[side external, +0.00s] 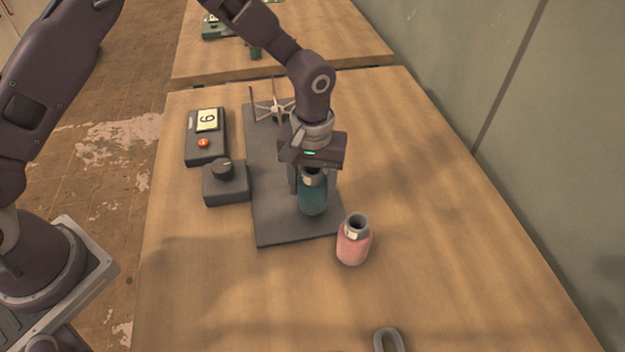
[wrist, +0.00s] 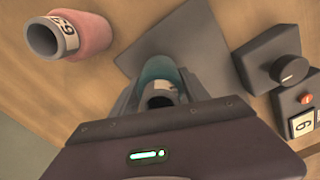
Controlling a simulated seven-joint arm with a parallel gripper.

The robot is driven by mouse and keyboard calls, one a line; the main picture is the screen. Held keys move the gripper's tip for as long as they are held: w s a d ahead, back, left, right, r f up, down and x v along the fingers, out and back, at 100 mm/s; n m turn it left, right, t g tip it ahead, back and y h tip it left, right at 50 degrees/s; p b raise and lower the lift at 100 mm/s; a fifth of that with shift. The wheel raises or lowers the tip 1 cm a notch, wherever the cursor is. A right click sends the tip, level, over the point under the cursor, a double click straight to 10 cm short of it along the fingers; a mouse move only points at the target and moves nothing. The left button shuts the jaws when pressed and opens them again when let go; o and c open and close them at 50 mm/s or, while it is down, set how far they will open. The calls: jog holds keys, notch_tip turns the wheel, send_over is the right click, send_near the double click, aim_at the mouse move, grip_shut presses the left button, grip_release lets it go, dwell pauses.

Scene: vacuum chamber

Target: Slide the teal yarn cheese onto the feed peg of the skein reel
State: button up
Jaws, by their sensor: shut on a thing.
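The teal yarn cheese (side external: 313,197) is upright between the fingers of my gripper (side external: 306,186), over the front part of the dark base plate. My gripper is shut on it; the teal yarn also shows between the fingers in the wrist view (wrist: 158,70), with the hollow tube end facing the camera. The skein reel (side external: 273,104) has pale metal arms and stands at the back of the dark base plate (side external: 275,215). The feed peg is not visible in either view. I cannot tell whether the cheese touches the plate.
A pink yarn cheese (side external: 353,244) stands upright just right of the plate's front corner. A black box with a knob (side external: 225,183) and a counter with a red button (side external: 206,138) stand left of the plate. A grey metal loop (side external: 388,340) lies at the front edge of view. The right side of the table is clear.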

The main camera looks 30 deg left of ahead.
jog(key=shift+f, duration=0.15)
jog(key=shift+f, duration=0.15)
jog(key=o, duration=1.5)
notch_tip(320, 180, up, 7)
